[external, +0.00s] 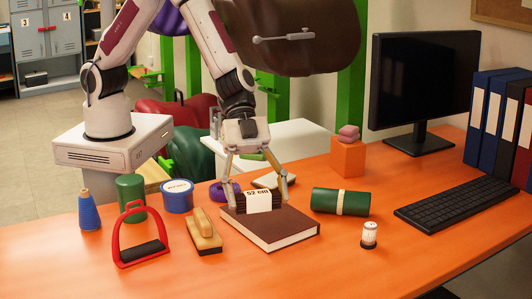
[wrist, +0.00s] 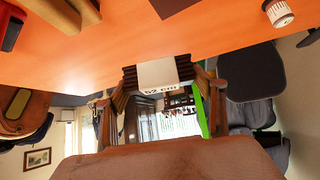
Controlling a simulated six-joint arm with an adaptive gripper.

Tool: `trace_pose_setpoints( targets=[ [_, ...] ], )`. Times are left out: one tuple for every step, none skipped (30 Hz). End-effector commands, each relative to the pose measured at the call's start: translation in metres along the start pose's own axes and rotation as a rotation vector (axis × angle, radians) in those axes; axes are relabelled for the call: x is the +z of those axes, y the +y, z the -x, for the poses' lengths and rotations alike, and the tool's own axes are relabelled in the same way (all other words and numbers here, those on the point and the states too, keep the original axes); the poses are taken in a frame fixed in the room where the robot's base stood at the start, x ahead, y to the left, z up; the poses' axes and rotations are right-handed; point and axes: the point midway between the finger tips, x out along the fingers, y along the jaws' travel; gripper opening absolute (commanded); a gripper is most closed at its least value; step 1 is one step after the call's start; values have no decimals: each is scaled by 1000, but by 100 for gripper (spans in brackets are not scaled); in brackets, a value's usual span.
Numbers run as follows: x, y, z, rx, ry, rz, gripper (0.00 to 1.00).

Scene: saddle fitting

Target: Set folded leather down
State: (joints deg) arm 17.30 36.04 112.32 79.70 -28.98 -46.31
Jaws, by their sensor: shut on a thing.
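The folded leather (external: 240,203) is a dark brown, layered bundle with a white "52 cm" label on its front. It also shows in the wrist view (wrist: 129,80), with the label across its middle. My gripper (external: 258,200) is shut on it, one finger at each side. In the wrist view my gripper (wrist: 160,95) has its fingers left and right of the bundle. The leather is upright at the back edge of a brown book (external: 275,232). I cannot tell whether it touches the book or the table.
The orange table (external: 160,280) holds a red stirrup (external: 122,235), a wooden brush (external: 203,232), a green roll (external: 340,201), a small white jar (external: 369,235) and a keyboard (external: 455,204). A purple ring and a pale pad lie behind the leather. The front of the table is clear.

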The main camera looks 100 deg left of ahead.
Motion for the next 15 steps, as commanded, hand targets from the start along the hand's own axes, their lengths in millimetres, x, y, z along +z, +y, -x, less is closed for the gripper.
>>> trace_pose_setpoints(
  targets=[
    [5, -9, 13, -28, 2, 26, 40],
    [8, -13, 20, -43, 1, 40, 40],
    [12, -19, 29, -63, 1, 59, 40],
    [15, -23, 36, -77, 1, 74, 40],
    [18, -28, 43, -92, 1, 88, 40],
    [22, -33, 53, -111, 0, 107, 40],
    [25, -37, 60, -125, 0, 121, 40],
    [28, -42, 67, -140, -1, 134, 40],
    [32, -47, 76, -158, -3, 153, 40],
    [35, -51, 84, -173, -3, 167, 40],
    [39, -54, 91, -186, -4, 181, 40],
    [43, -60, 101, -205, -4, 200, 40],
    [46, -63, 108, -220, -5, 215, 40],
    [50, -67, 115, -234, -6, 230, 40],
    [54, -72, 126, -255, -7, 251, 40]
  ],
)
